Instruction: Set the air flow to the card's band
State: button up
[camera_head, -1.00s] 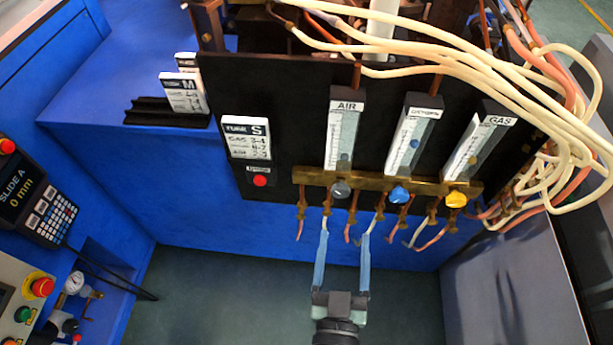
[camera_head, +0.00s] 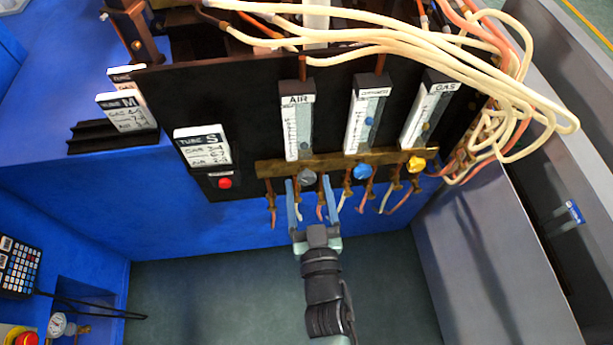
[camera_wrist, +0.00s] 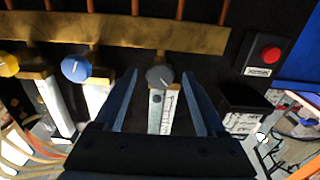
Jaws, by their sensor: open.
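The AIR flow meter (camera_head: 298,125) is the leftmost of three tubes on the black panel. Its grey knob (camera_head: 307,178) sits below it on the brass manifold. My gripper (camera_head: 307,188) is open, with its blue fingers up at the manifold, around or just in front of the grey knob. In the wrist view the grey knob (camera_wrist: 159,77) lies between the spread fingers (camera_wrist: 168,82), apart from both. The card (camera_head: 203,148) marked TUBE S hangs on the panel left of the meter; its band figures are too small to read surely.
The blue knob (camera_head: 361,171) and yellow knob (camera_head: 415,164) sit close to the right on the same brass manifold (camera_head: 270,169). A red button (camera_head: 225,182) is under the card. Pale hoses (camera_head: 400,40) sweep across the top right. The floor below is clear.

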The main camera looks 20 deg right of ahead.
jog(key=shift+x, duration=1.35)
grip_shut()
